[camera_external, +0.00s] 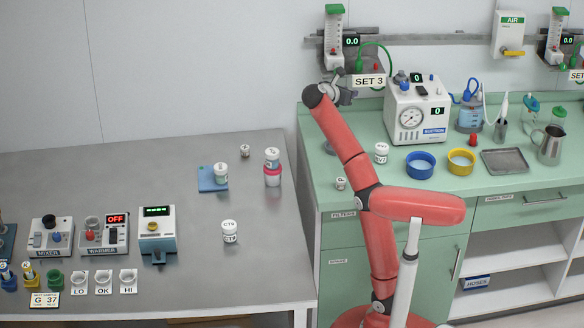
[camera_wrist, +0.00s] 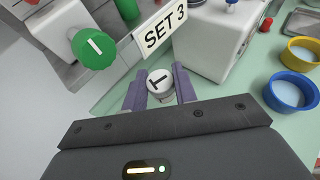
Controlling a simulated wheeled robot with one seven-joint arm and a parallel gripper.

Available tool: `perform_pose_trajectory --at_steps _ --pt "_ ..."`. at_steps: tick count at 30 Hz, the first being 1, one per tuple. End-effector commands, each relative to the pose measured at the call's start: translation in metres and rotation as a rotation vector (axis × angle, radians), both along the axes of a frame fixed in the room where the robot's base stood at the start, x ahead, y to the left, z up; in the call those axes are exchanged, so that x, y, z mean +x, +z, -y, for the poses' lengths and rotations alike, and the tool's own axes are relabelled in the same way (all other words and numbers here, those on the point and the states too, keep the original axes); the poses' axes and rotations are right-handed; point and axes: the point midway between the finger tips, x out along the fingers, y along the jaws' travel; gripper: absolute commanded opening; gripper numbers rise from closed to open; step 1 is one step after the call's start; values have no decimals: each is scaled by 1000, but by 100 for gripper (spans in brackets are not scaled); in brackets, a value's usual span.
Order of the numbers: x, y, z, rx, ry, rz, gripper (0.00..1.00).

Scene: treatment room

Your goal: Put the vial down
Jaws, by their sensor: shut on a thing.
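In the wrist view my gripper (camera_wrist: 159,88) is shut on a vial (camera_wrist: 158,82). Its round white cap with a dark mark shows between the two purple-grey fingers, and its body is mostly hidden below. In the outside view my gripper (camera_external: 342,92) is raised at the back left of the green counter, in front of the wall and close to the SET 3 sign. The vial cannot be made out there. The green counter top (camera_external: 345,125) lies below my gripper.
The SET 3 sign (camera_external: 369,81) and a flowmeter with a green knob (camera_wrist: 94,47) are close by. The suction unit (camera_external: 418,112) stands to the right, with a blue bowl (camera_external: 420,172) and a yellow bowl (camera_external: 461,168). Small white jars (camera_external: 381,153) stand nearby. The grey table (camera_external: 180,190) has free room.

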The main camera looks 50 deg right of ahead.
Motion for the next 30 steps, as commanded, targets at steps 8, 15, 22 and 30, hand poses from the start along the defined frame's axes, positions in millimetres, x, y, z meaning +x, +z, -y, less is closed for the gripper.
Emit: perform_pose_trajectory --at_steps 8,15,22,30 --pt "-51 16 35 1 -96 2 3" --pt "-54 11 37 2 -101 0 3" --pt "-53 -45 36 4 -98 -3 3" --pt "-54 -114 36 3 -100 -2 3"
